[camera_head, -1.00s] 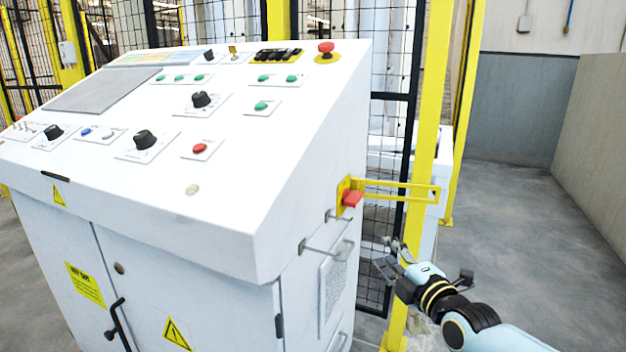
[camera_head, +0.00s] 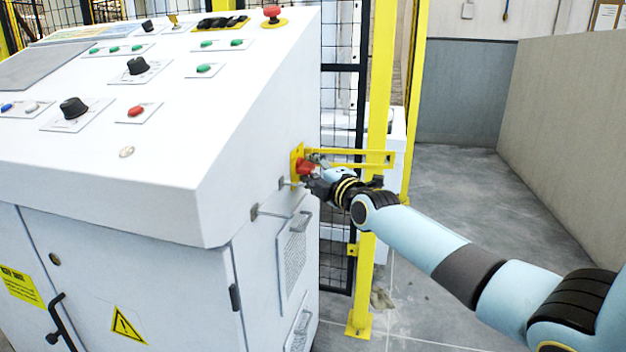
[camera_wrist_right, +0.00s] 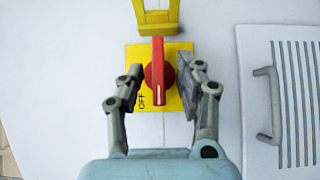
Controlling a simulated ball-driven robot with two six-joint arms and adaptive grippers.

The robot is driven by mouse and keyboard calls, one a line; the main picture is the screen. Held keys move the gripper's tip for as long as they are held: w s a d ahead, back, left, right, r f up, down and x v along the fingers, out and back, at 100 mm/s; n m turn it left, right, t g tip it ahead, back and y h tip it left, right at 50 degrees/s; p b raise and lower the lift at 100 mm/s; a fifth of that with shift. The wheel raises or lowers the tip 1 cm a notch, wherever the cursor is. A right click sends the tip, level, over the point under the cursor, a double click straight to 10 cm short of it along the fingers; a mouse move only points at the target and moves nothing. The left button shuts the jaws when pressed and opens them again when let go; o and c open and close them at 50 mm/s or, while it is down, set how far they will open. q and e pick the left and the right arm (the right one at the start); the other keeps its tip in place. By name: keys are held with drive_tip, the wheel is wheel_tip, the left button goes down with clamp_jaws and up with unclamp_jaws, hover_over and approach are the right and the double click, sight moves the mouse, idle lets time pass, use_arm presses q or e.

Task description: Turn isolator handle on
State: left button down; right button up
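The isolator handle (camera_head: 305,167) is red and sits on a yellow plate (camera_head: 296,160) on the right side of the white control cabinet. In the right wrist view the red handle (camera_wrist_right: 158,72) points straight up and down in the picture, and the plate (camera_wrist_right: 185,105) reads OFF at its lower left. My right gripper (camera_head: 316,172) is at the handle. In the wrist view the gripper (camera_wrist_right: 158,78) is open, with one finger on each side of the handle and a gap on both sides. The left gripper is in no view.
A yellow bracket (camera_head: 350,153) sticks out from the cabinet near the handle. A yellow post (camera_head: 377,120) and black mesh fence stand just behind. A metal grab handle (camera_wrist_right: 265,105) and vented panel lie right of the plate. The floor (camera_head: 455,190) at right is clear.

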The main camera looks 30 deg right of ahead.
drive_tip(key=shift+r, duration=0.1)
clamp_jaws()
drive_tip(key=shift+w+r, duration=0.1)
drive_tip(key=shift+r, duration=0.05)
